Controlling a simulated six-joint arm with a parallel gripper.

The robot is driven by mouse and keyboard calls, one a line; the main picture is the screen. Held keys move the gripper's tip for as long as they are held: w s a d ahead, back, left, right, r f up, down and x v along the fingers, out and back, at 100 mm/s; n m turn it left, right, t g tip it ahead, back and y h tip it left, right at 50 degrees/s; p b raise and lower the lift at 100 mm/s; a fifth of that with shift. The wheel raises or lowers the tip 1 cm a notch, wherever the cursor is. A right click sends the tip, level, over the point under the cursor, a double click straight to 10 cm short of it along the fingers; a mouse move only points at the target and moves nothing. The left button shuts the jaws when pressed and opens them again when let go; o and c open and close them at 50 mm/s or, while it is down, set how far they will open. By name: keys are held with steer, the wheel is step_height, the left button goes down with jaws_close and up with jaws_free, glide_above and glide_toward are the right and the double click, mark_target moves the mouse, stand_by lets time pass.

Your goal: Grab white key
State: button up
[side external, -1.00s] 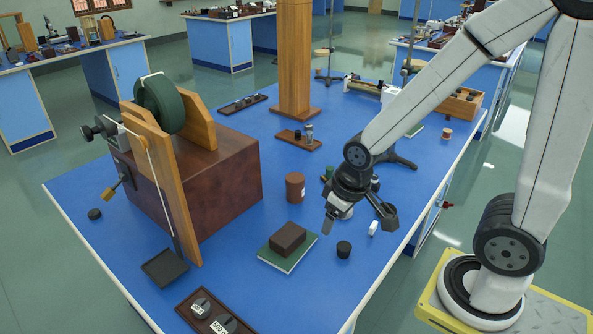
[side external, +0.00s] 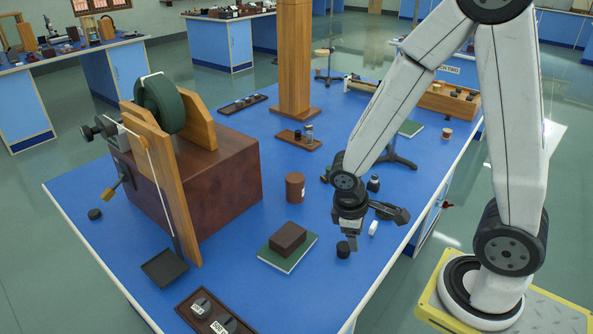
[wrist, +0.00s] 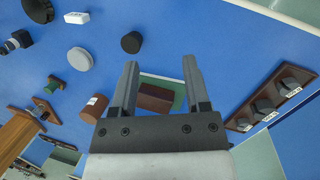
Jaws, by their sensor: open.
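The white key (side external: 373,228) is a small white piece lying on the blue bench top, to the right of my gripper (side external: 352,241) in the side view. In the wrist view the white key (wrist: 76,17) is near the top left, apart from the fingers. My gripper (wrist: 160,62) is open with nothing between its fingers. It points down above the bench, close to a small black cylinder (side external: 343,249). That black cylinder (wrist: 131,42) shows just beyond the left fingertip in the wrist view.
A brown block (side external: 288,238) on a green book (side external: 298,258) and a brown cylinder (side external: 295,187) stand left of my gripper. A grey disc (wrist: 80,59) is near the key. A large wooden apparatus (side external: 222,185) stands further left. A tray of weights (side external: 193,321) lies in front.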

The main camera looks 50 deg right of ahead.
mark_target(371, 230)
steer(key=d+f+n+h, duration=0.3)
steer(key=d+n, duration=0.1)
steer(key=w+d+f+n+t+h, duration=0.1)
steer(key=d+f+n+h, duration=0.2)
steer(key=f+n+h, duration=0.1)
steer(key=d+f+n+h, duration=0.3)
steer(key=d+n, duration=0.1)
steer(key=n, duration=0.2)
steer(key=shift+w+d+f+h, duration=0.2)
steer(key=shift+d+h, duration=0.1)
steer(key=shift+h, duration=0.1)
steer(key=shift+w+d+f+n+t, duration=0.1)
steer(key=shift+w+f+n+t, duration=0.55)
steer(key=shift+n+t, duration=0.3)
steer(key=shift+s, duration=0.1)
steer(key=shift+x, duration=1.3)
steer(key=shift+d+f, duration=0.1)
steer(key=shift+x, duration=2.45)
jaws_close()
